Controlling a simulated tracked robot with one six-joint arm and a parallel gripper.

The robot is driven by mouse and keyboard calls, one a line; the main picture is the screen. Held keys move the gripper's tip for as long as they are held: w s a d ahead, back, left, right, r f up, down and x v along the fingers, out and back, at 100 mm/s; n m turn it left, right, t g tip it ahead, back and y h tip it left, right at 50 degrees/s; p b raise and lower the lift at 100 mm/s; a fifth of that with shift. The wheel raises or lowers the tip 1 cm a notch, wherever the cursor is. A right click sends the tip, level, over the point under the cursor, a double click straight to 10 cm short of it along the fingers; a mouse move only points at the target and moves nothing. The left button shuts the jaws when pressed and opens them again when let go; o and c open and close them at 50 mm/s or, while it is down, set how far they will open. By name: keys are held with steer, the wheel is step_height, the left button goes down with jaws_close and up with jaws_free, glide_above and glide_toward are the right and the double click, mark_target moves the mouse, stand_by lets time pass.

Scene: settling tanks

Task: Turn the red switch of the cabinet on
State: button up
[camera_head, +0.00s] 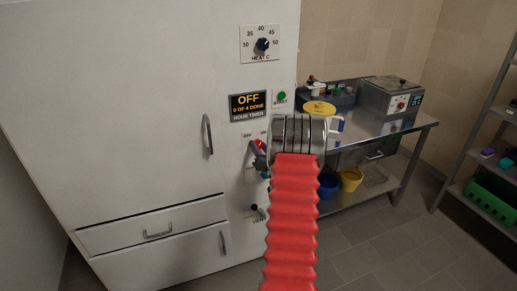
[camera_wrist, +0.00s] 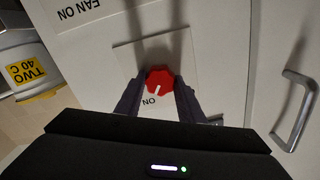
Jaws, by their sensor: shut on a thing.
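The cabinet (camera_head: 120,110) is large and white and fills the left of the head view. Its red switch (camera_head: 257,146) shows on the front panel, partly hidden by my gripper (camera_head: 260,160). In the wrist view the red switch (camera_wrist: 160,78) is a faceted knob on a pale plate (camera_wrist: 128,58). The dark fingers of my gripper (camera_wrist: 158,92) stand at either side of the knob and are shut on it. A white line on the knob points roughly toward the printed word ON just below it.
Above the switch are a dark display (camera_head: 249,106) reading OFF, a green start button (camera_head: 281,97) and a heat dial (camera_head: 263,44). Another small knob (camera_head: 255,208) sits below. A metal table (camera_head: 405,125) with equipment stands to the right. A cabinet handle (camera_wrist: 296,110) is near my gripper.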

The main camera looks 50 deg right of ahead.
steer(key=shift+o, duration=0.2)
steer(key=shift+w+a+f, duration=0.1)
steer(key=shift+a+f, duration=0.15)
steer(key=shift+f, duration=0.05)
steer(key=o, duration=1)
steer(key=shift+d+r, duration=0.15)
steer(key=shift+o, duration=0.2)
steer(key=v, duration=1.4)
